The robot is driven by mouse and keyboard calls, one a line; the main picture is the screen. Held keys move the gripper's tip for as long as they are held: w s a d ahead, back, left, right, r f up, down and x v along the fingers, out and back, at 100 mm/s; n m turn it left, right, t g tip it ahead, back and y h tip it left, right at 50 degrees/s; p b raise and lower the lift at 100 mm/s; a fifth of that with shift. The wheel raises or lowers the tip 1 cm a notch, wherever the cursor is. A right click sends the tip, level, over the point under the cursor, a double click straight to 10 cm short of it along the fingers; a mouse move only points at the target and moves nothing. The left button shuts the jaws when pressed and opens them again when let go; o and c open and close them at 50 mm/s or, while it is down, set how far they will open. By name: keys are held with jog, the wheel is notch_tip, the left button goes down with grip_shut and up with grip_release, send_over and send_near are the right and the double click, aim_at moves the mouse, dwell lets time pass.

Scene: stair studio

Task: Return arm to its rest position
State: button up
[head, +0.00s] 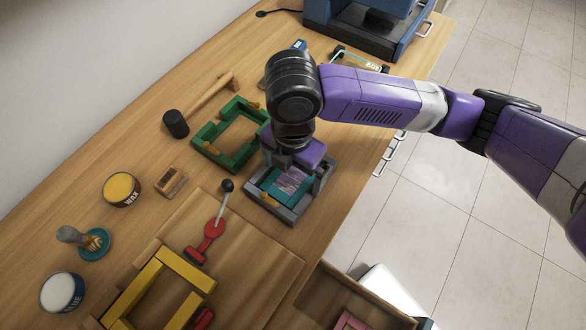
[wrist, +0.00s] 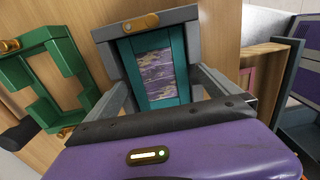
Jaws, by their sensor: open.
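My arm reaches in from the right of the head view, and my gripper (head: 288,172) is low over a grey frame (head: 277,211) on the bench. In the wrist view my gripper (wrist: 160,82) has its two grey fingers apart, with nothing clearly held between them. The grey frame (wrist: 107,56) lies beyond and between the fingers there. It holds a teal inner frame (wrist: 127,60) around a purple patterned panel (wrist: 153,72). Whether the fingers touch the frame, I cannot tell. My gripper's body hides part of the grey frame in both views.
A green frame (head: 206,139) lies close to the left, with a mallet (head: 176,124) behind it. A red toggle clamp (head: 213,228), a yellow frame (head: 190,275), a wax tin (head: 121,189) and a glue tin (head: 62,292) are nearer. An open drawer (head: 388,308) juts out at front right.

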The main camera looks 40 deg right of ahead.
notch_tip(320, 180, up, 8)
jog(key=p, duration=0.6)
dwell(0.4)
dwell(0.4)
